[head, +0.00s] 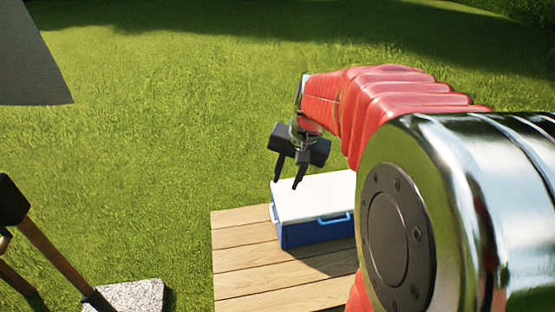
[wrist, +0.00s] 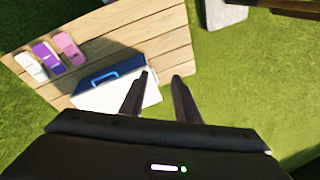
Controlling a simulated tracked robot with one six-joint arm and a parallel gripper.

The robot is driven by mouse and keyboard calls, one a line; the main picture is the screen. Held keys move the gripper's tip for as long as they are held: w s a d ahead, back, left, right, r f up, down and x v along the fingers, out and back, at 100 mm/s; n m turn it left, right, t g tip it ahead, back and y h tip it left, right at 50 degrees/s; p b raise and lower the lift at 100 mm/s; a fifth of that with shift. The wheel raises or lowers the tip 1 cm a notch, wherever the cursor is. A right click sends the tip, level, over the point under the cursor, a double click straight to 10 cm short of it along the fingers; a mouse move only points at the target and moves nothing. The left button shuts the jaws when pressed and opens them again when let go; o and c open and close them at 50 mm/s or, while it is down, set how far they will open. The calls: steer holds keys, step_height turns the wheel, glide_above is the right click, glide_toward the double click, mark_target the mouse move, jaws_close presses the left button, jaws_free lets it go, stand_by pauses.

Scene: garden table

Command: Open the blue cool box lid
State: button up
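The blue cool box (head: 310,234) with a white lid (head: 312,197) stands on the wooden table, its lid shut. A blue handle (head: 334,219) is on its front side. It also shows in the wrist view, with the blue side and handle (wrist: 104,77) and part of the white lid (wrist: 98,98). My gripper (head: 288,184) hangs above the left end of the box, apart from it. In the wrist view its two fingers (wrist: 163,76) are spread with nothing between them. My arm hides the right end of the box in the head view.
The wooden table (head: 240,258) has bare planks left of and in front of the box. In the wrist view, white, purple and pink items (wrist: 47,58) lie on the table near the box. A stone slab (head: 130,296) lies on the grass. Grey fabric (head: 30,65) hangs at upper left.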

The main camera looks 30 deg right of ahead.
steer(key=w+d+f+m, duration=0.3)
steer(key=d+f, duration=0.2)
steer(key=d, duration=0.4)
steer(key=m+y, duration=0.2)
steer(key=m, duration=0.4)
glide_above(339, 221)
steer(key=a, duration=0.4)
step_height(339, 221, down, 10)
steer(key=s+d+f+m+y, duration=0.1)
steer(key=s+d+f+m, duration=0.2)
steer(key=d+f, duration=0.5)
steer(key=shift+s+d+f, duration=0.2)
steer(key=shift+s+f, duration=0.15)
steer(key=shift+s, duration=0.25)
steer(key=x, duration=1.3)
steer(key=shift+w+f, duration=0.3)
jaws_close()
